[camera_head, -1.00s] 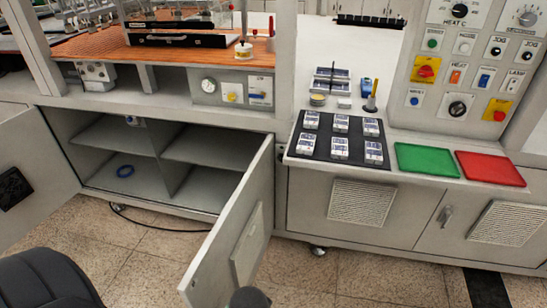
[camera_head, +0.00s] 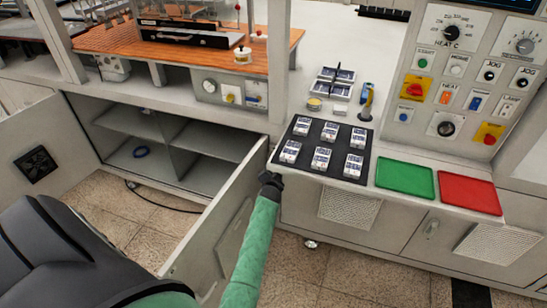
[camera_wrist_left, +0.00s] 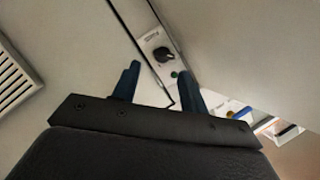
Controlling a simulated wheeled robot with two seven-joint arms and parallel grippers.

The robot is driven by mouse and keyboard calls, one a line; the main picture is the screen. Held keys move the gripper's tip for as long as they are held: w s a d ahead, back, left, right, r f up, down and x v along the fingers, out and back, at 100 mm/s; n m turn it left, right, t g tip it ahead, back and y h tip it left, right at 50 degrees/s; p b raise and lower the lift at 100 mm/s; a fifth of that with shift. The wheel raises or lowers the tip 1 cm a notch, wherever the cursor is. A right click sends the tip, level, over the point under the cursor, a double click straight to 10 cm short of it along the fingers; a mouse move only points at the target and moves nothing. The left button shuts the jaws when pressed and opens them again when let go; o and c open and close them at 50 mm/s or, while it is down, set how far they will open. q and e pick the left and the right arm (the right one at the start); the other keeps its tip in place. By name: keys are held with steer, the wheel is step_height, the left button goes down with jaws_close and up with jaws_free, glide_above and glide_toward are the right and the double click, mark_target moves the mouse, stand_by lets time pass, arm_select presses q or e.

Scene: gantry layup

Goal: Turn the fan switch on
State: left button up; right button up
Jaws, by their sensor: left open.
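In the left wrist view a black rotary knob (camera_wrist_left: 162,54) sits on a narrow light plate with a small label, too small to read. A small green button or lamp (camera_wrist_left: 174,74) is just below it. I cannot confirm from the label that this is the fan switch. My left gripper (camera_wrist_left: 157,72) is open and empty, its two dark fingers pointing toward the knob, which shows between and beyond the tips. In the head view the dark end of my arm (camera_head: 270,181) is near the bench front; its fingers cannot be made out. My right gripper is not in view.
A black fan (camera_head: 36,163) is on the open left cabinet door. The other open door (camera_head: 225,225) stands close to my arm. A black mat (camera_head: 298,169) with several small packs, a green tray (camera_head: 405,177) and a red tray (camera_head: 468,192) lie on the bench.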

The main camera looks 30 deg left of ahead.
arm_select(q)
steer(key=r+p+x, duration=0.1)
steer(key=p+x, duration=0.1)
steer(key=x, duration=0.6)
steer(key=shift+w+a, duration=0.25)
steer(key=shift+w, duration=0.1)
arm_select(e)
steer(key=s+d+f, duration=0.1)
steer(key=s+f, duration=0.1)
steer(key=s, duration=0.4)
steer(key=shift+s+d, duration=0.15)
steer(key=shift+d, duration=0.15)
arm_select(q)
steer(key=shift+f, duration=0.1)
steer(key=c, duration=0.7)
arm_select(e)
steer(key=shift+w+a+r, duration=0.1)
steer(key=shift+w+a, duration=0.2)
